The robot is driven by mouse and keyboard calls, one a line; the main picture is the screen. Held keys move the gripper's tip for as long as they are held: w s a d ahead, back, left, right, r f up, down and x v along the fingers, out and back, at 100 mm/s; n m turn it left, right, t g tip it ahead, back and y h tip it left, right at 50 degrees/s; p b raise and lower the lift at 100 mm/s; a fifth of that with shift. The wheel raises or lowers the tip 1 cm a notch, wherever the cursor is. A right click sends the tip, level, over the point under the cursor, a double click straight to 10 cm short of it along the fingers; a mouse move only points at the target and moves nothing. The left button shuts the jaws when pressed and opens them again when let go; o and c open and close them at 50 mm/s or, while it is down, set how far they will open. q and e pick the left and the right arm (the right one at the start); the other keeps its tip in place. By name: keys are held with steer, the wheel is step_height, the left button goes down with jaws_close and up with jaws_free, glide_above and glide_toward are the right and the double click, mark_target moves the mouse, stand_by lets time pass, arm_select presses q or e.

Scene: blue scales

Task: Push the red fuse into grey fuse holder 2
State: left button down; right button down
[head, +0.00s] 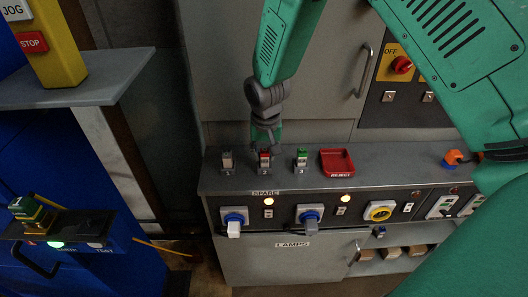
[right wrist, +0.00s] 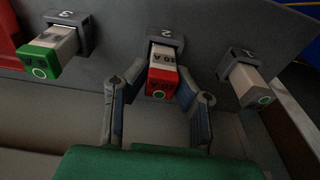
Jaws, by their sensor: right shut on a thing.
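The red fuse (right wrist: 163,80) has a red head and a pale labelled body, and stands in line with grey fuse holder 2 (right wrist: 166,36). Part of its pale body shows outside the holder; how deep it sits I cannot tell. My right gripper (right wrist: 165,92) has one finger on each side of the red head and is shut on it. In the head view my right gripper (head: 266,140) comes down from above onto the red fuse (head: 265,155) on the grey bench top. My left gripper is not in view.
A green fuse (right wrist: 40,60) stands in holder 3 (right wrist: 75,28), and a pale fuse (right wrist: 250,88) in holder 1 (right wrist: 232,60), close on either side. A red reject tray (head: 337,161) lies to the right. A cabinet with a handle (head: 362,70) rises behind the bench.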

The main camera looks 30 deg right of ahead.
steer(key=shift+f, duration=0.1)
steer(key=c, duration=1.3)
jaws_free()
steer(key=r, duration=0.4)
steer(key=s+r, duration=0.1)
steer(key=r, duration=0.6)
steer(key=shift+s+a+r, duration=0.15)
steer(key=shift+a+r, duration=0.2)
